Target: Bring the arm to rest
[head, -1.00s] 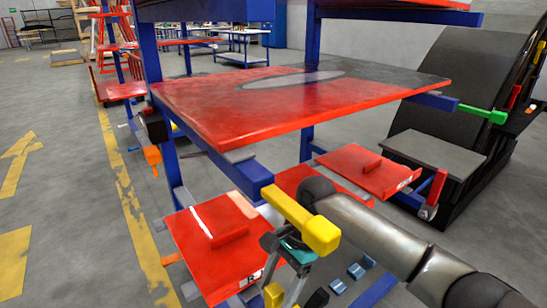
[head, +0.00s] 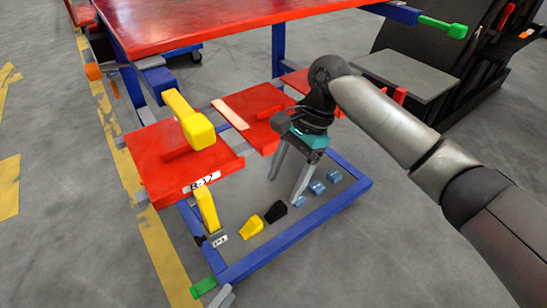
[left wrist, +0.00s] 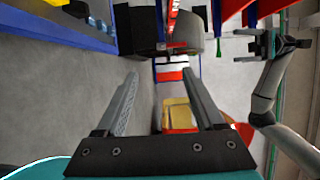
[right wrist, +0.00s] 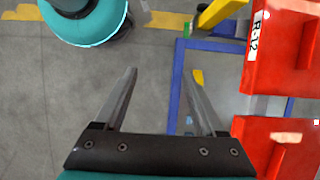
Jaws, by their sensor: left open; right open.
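My right gripper (head: 284,186) hangs from the arm that comes in from the right in the head view. Its fingers are spread and point down over the low blue-framed tray, with nothing between them. In the right wrist view the right gripper (right wrist: 160,74) is open and empty, with grey floor behind. In the left wrist view my left gripper (left wrist: 158,76) is open and empty. My right arm (left wrist: 268,95) shows at the right there. In the head view the left gripper cannot be made out clearly; only a grey piece shows at the bottom edge.
The blue frame (head: 290,236) holds a yellow piece (head: 250,227), a black piece (head: 275,212) and several small blue pieces (head: 317,187). A red plate labelled R-12 (head: 150,175) and a yellow-capped beam (head: 197,128) stand left. A red tabletop (head: 200,22) lies behind. Floor is clear at the lower right.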

